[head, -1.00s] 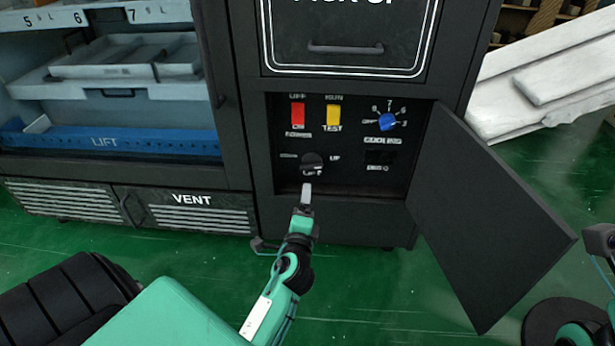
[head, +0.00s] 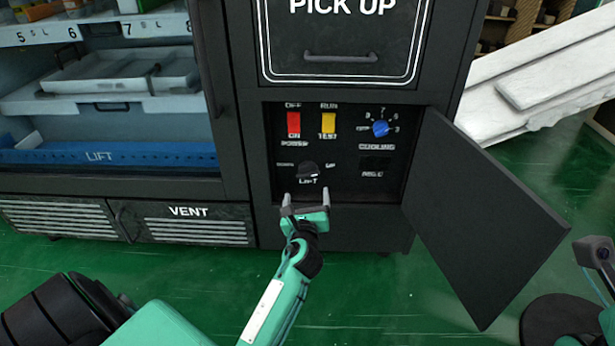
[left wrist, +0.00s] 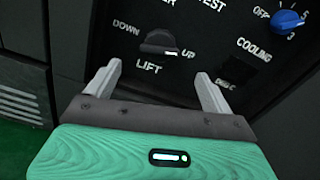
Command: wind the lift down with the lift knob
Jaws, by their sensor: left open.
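The black lift knob (head: 307,170) sits in the open control recess, between the words DOWN and UP. It also shows in the left wrist view (left wrist: 160,42), where a light mark on it lies on the side towards UP. My left gripper (head: 306,200) is open in front of and a little below the knob. Its two fingers stand apart and empty in the left wrist view (left wrist: 158,72), pointing at the knob without holding it. The blue lift (head: 60,156) lies low behind the cabinet window at left.
A red power switch (head: 293,123), a yellow run/test switch (head: 328,120) and a blue cooling knob (head: 381,128) sit above the lift knob. The black panel door (head: 480,220) hangs open at right. Green floor (head: 380,300) lies below.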

